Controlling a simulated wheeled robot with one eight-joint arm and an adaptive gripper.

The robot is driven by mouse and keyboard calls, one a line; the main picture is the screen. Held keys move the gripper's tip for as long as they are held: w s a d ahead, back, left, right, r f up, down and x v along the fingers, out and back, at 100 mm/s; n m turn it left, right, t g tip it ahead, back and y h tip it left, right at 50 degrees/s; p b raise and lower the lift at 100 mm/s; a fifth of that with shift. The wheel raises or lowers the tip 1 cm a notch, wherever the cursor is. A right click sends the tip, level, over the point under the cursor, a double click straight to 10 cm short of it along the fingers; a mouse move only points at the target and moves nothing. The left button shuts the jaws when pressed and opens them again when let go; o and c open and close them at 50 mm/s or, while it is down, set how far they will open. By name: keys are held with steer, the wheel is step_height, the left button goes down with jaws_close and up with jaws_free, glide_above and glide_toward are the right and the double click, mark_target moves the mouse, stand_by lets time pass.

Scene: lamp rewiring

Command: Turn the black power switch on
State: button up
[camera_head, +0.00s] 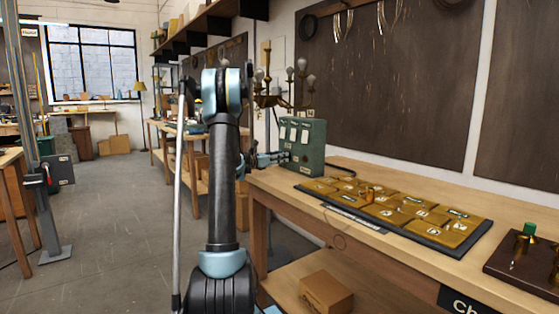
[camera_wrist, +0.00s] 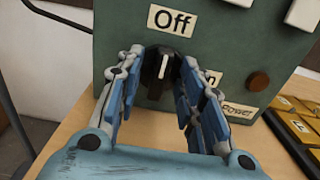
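The black power switch (camera_wrist: 163,67) is a dark knob with a white pointer line. It sits on the front of the green box (camera_wrist: 120,22), below the "Off" label (camera_wrist: 170,20). The pointer stands nearly upright, towards "Off". My gripper (camera_wrist: 160,66) is open, with one finger on each side of the knob. Whether the fingers touch it is hard to tell. The right finger partly hides a label ending in "n" (camera_wrist: 210,77); a "Power" label (camera_wrist: 238,111) is lower right. In the head view, the green box (camera_head: 307,145) stands on the bench and my gripper (camera_head: 276,158) is at its left side.
A brown round button (camera_wrist: 258,81) is right of the switch. A dark tray with brass labelled plates (camera_head: 400,210) lies on the wooden bench (camera_head: 360,265). A chandelier (camera_head: 268,98) is behind the box. A cardboard box (camera_head: 326,293) sits on the lower shelf. Open floor (camera_head: 120,210) lies left.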

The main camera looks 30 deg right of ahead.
steer(key=shift+d, duration=0.15)
steer(key=shift+c, duration=0.6)
jaws_close()
steer(key=m, duration=0.4)
steer(key=shift+m, duration=0.3)
steer(key=m, duration=0.4)
steer(key=shift+s+f+m, duration=0.1)
steer(key=shift+s+m, duration=0.05)
steer(key=shift+m, duration=0.15)
steer(key=m, duration=0.4)
steer(key=shift+f+m, duration=0.1)
steer(key=shift+m, duration=0.2)
steer(key=shift+s+f+m, duration=0.15)
steer(key=shift+m, duration=1.85)
